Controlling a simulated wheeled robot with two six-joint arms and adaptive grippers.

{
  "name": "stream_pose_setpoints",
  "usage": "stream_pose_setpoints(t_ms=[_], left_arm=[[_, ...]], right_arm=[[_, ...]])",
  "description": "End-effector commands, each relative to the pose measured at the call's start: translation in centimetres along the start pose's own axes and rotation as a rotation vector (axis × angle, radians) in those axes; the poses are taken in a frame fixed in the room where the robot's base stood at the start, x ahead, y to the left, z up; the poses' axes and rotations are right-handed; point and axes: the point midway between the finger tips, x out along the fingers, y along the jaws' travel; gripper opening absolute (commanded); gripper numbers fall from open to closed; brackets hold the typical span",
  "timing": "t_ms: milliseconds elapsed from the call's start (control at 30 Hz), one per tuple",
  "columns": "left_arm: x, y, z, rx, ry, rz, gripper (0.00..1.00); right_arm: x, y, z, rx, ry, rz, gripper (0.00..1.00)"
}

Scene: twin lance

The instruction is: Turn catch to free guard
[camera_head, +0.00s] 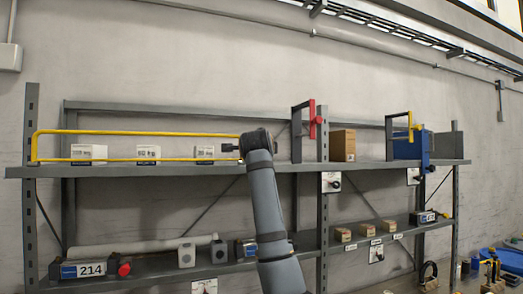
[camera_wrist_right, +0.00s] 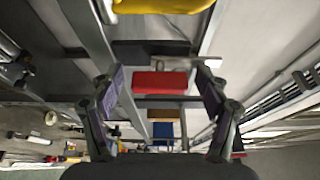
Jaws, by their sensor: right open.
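The yellow guard (camera_head: 130,133) is a long bar frame across the front of the upper shelf at left, with white boxes behind it. A red upright handle (camera_head: 312,120) on a grey bracket, likely the catch, stands just right of the guard's end. My right arm rises in front of the shelf; its fingers are mostly hidden in the head view. In the right wrist view my right gripper (camera_wrist_right: 160,85) is open and empty. A red block (camera_wrist_right: 160,83) appears between its fingers, apart from them. Yellow metal (camera_wrist_right: 165,5) shows at the top edge. My left gripper is not in view.
A brown box (camera_head: 342,145) and a blue box (camera_head: 407,147) with a yellow-topped bracket (camera_head: 400,113) stand farther right on the upper shelf. The lower shelf holds a pale tube (camera_head: 140,246) and small boxes (camera_head: 343,235). Grey uprights (camera_head: 323,200) divide the rack.

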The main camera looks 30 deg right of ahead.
Motion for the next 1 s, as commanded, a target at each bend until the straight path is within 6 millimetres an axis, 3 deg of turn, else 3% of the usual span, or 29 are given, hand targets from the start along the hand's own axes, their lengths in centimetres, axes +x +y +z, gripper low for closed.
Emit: stream_pose_setpoints(t_ms=[167,400,600,1000], left_arm=[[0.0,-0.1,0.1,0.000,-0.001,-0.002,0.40],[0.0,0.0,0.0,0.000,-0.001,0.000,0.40],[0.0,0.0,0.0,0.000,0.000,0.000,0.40],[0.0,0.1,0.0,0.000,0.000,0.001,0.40]], right_arm=[[-1.5,0.0,0.1,0.000,0.000,-0.002,0.75],[-7.3,0.0,0.2,0.001,-0.003,-0.003,0.75],[-10.9,0.0,0.2,0.000,-0.002,-0.002,0.75],[-11.9,0.1,0.2,-0.001,0.000,0.000,0.75]])
